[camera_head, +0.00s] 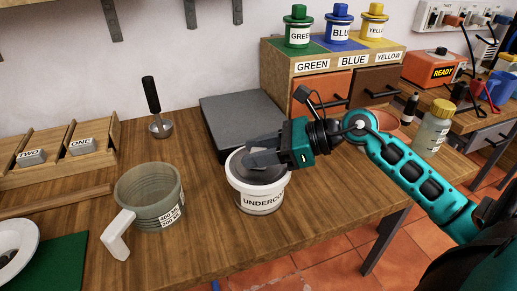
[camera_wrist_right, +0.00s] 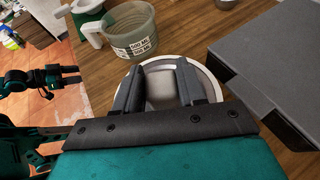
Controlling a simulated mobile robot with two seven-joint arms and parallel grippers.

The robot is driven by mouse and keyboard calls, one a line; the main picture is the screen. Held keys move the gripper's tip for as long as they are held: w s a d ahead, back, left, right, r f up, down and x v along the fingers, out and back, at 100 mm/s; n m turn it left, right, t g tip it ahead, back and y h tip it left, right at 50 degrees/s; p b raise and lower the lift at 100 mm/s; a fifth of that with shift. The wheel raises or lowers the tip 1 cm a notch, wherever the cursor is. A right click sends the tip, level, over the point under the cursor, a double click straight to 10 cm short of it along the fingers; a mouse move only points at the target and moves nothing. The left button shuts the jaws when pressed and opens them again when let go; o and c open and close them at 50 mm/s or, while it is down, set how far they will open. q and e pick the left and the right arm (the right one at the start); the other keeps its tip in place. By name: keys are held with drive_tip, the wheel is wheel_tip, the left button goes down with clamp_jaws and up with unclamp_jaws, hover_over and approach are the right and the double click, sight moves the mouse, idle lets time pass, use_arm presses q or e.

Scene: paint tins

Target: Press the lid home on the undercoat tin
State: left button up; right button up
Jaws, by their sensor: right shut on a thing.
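The undercoat tin (camera_head: 259,199) is a white tub with an UNDERCOAT label, upright on the wooden bench. Its grey lid (camera_head: 258,176) lies at the tin's mouth; whether it is fully seated I cannot tell. My right gripper (camera_head: 262,158) reaches over the tin from the right, its fingers shut on the lid's grip. In the right wrist view the two fingers (camera_wrist_right: 159,88) stand either side of a grey block, with the tin's pale rim (camera_wrist_right: 150,66) around them.
A dark grey slab (camera_head: 243,118) lies just behind the tin. A green-grey measuring jug (camera_head: 150,200) with a white handle stands to the left. A black-handled tool (camera_head: 153,104) stands behind. A small drawer cabinet (camera_head: 330,82) bears several colour pots. Bench in front of the tin is clear.

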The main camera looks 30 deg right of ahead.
drive_tip(key=o, duration=1)
drive_tip(key=shift+f, duration=0.1)
drive_tip(key=shift+s+d, duration=0.1)
drive_tip(key=v, duration=1.2)
drive_tip(key=shift+s+d+r, duration=0.15)
drive_tip(key=shift+d+r, duration=0.05)
drive_tip(key=shift+d, duration=0.05)
